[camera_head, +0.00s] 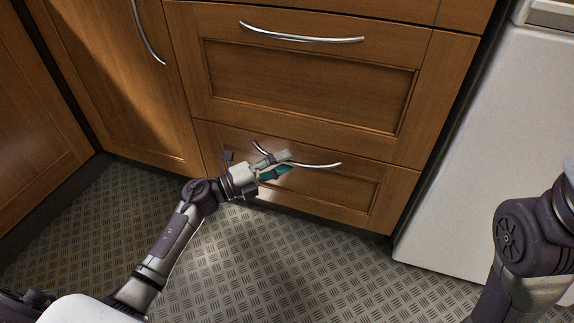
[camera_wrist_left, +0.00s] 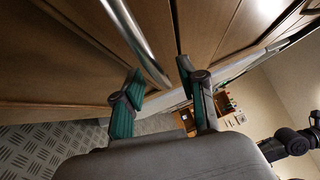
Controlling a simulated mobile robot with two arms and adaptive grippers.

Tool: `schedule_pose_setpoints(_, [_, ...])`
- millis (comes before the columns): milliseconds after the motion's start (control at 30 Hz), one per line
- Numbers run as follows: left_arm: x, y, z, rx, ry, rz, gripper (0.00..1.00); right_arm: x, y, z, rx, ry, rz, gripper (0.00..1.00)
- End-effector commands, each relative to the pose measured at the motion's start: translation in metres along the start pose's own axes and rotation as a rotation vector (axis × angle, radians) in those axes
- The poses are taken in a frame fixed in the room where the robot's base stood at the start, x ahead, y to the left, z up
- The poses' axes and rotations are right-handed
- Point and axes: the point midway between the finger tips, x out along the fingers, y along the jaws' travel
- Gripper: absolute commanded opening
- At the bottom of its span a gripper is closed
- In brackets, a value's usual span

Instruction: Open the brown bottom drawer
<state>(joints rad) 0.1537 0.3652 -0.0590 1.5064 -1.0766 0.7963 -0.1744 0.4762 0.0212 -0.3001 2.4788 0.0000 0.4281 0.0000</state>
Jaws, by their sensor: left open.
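The brown bottom drawer (camera_head: 345,192) is shut, its front flush with the cabinet. Its curved silver handle (camera_head: 325,165) is partly hidden behind my left gripper (camera_head: 281,165), which is at the left part of the handle. In the left wrist view the handle (camera_wrist_left: 138,42) runs down between the two fingers of my left gripper (camera_wrist_left: 160,82). The fingers are open, one on each side of the bar. I cannot tell whether either finger touches it. My right gripper is not in view; only part of my right arm shows at the right edge of the head view.
A larger shut drawer (camera_head: 305,85) with its own silver handle (camera_head: 300,38) is above. A cabinet door (camera_head: 115,70) is to the left. A white appliance (camera_head: 490,150) stands to the right. The patterned metal floor (camera_head: 270,260) in front is clear.

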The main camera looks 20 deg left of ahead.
Motion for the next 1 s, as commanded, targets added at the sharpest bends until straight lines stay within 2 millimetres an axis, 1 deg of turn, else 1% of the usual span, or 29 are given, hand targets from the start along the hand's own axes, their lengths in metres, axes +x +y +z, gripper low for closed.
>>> schedule_pose_setpoints(33, [0.0056, 0.0011, 0.0003, 0.001, -0.001, -0.002, 0.41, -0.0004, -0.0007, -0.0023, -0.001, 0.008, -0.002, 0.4])
schedule_pose_setpoints(100, [0.0106, 0.0009, 0.0003, 0.001, -0.001, 0.0, 0.41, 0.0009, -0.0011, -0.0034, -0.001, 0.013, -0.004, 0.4])
schedule_pose_setpoints(200, [0.0143, 0.0004, 0.0001, 0.0, -0.001, 0.0, 0.41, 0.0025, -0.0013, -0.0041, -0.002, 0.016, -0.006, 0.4])
schedule_pose_setpoints(467, [0.0151, -0.0001, 0.0002, -0.001, -0.001, 0.001, 0.41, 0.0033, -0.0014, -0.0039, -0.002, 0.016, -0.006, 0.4])
schedule_pose_setpoints(700, [0.0148, 0.0, 0.0003, 0.0, -0.001, 0.001, 0.01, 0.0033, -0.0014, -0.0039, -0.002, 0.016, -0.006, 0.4])
schedule_pose_setpoints(1000, [0.0146, 0.0003, 0.0002, 0.0, -0.001, 0.001, 0.0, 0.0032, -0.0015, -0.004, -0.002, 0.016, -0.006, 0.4])
